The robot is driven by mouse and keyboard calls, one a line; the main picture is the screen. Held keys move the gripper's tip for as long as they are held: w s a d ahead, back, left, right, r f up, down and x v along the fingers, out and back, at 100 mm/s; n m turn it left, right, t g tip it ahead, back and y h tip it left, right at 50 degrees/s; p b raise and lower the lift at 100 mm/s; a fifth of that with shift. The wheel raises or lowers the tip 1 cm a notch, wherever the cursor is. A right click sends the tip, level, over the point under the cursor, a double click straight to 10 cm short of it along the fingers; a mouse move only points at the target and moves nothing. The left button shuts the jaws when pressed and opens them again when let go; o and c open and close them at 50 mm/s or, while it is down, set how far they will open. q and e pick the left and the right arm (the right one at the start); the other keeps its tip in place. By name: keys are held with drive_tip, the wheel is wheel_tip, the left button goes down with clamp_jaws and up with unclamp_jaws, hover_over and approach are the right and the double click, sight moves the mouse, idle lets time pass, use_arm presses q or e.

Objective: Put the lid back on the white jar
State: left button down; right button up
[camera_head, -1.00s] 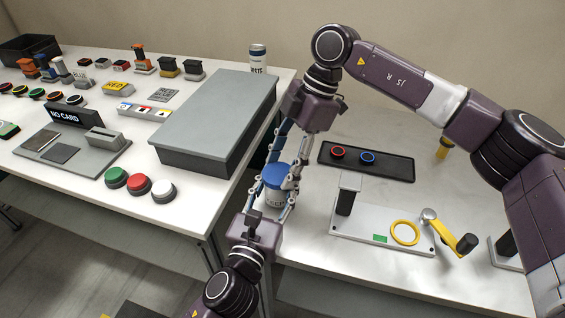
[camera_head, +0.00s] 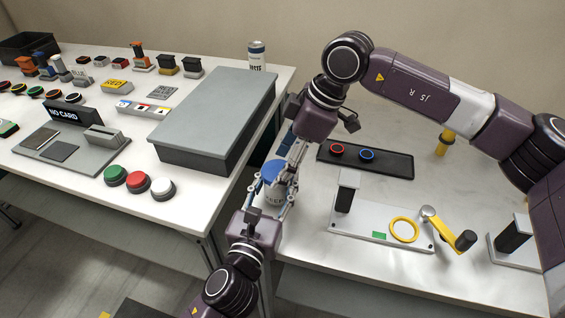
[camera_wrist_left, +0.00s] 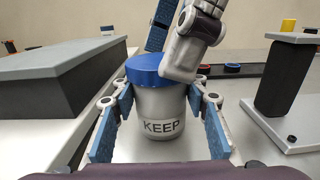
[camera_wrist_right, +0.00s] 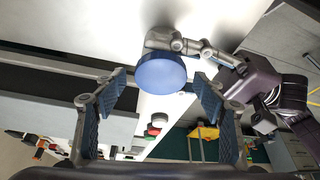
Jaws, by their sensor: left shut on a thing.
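The white jar (camera_head: 274,196), marked KEEP, stands upright near the left edge of the right table. It shows large in the left wrist view (camera_wrist_left: 160,108). The blue lid (camera_wrist_left: 160,68) sits on top of the jar; I cannot tell if it is fully seated. It also shows in the right wrist view (camera_wrist_right: 161,74). My left gripper (camera_head: 272,192) is shut on the jar's body, one finger on each side. My right gripper (camera_head: 286,162) is open above the lid, its fingers apart with the lid seen beyond and between their tips, partly hiding it in the head view.
A grey box (camera_head: 215,125) stands on the left table close by. Right of the jar are a fixture plate with a yellow ring (camera_head: 404,229) and a lever, and a black tray (camera_head: 366,161) with red and blue rings. Another can (camera_head: 257,55) stands behind the box.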

drive_tip(key=shift+r, duration=2.25)
